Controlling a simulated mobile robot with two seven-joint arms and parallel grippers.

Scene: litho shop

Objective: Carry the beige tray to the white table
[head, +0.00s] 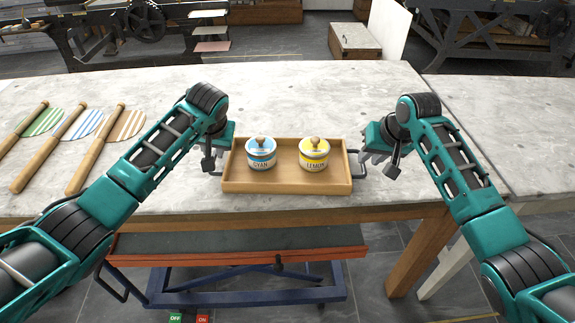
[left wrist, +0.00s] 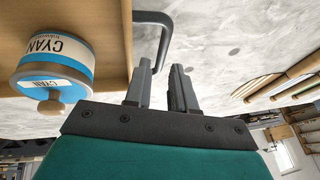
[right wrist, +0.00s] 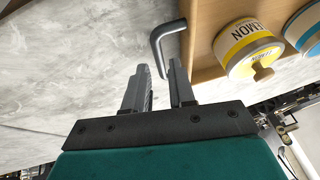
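The beige tray (head: 286,187) lies on the near part of a stone-topped table, with a dark handle at each end. It holds a blue-and-white CYAN pot (head: 261,154) and a yellow-and-white LEMON pot (head: 313,155). My left gripper (head: 209,164) is at the left handle (head: 215,166); in the left wrist view the fingers (left wrist: 160,75) are apart with the handle's (left wrist: 163,45) end between their tips. My right gripper (head: 384,163) is at the right handle (head: 360,166); in the right wrist view its fingers (right wrist: 158,72) are likewise apart around the handle (right wrist: 158,45).
A second pale table (head: 505,125) with a white leg adjoins on the right; its top is clear. A blue-framed cart (head: 250,291) stands underneath.

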